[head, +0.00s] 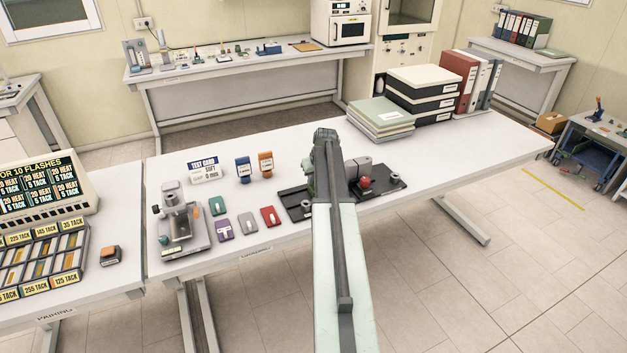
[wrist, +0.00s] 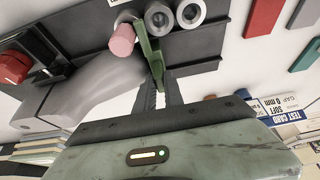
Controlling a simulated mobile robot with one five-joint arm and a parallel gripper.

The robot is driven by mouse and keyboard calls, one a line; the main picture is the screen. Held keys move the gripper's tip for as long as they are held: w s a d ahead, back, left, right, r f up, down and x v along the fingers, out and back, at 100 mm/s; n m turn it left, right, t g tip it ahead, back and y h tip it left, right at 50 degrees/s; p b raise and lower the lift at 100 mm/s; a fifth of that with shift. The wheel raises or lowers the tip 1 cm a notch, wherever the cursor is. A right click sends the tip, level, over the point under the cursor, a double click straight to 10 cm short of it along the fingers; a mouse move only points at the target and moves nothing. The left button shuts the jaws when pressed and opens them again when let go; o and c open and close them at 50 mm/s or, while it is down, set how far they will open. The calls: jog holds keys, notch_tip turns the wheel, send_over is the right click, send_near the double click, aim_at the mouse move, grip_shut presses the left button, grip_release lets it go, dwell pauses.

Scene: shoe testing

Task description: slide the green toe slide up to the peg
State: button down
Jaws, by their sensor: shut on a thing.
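In the wrist view, my gripper (wrist: 157,88) is shut on a narrow green upright piece, which looks like the green toe slide (wrist: 148,50). The slide stands on a dark fixture plate (wrist: 85,20). A pink round-ended peg (wrist: 122,40) is right beside the slide, to its left; I cannot tell whether they touch. Two grey ringed cylinders (wrist: 174,14) stand just beyond the slide. A smooth grey form (wrist: 90,95) lies left of my fingers. In the head view my arm hides the fingertips, the slide and the peg.
The fixture has a red knob (head: 365,183) on its right. Stacked boxes (head: 424,90) stand at the back right.

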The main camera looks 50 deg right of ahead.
jog(key=shift+a, duration=0.15)
jog(key=c, duration=1.4)
grip_release()
jog(key=shift+w, duration=0.1)
jog(key=shift+c, duration=0.2)
jog(key=p+v, duration=0.7)
jog(key=shift+r, duration=0.35)
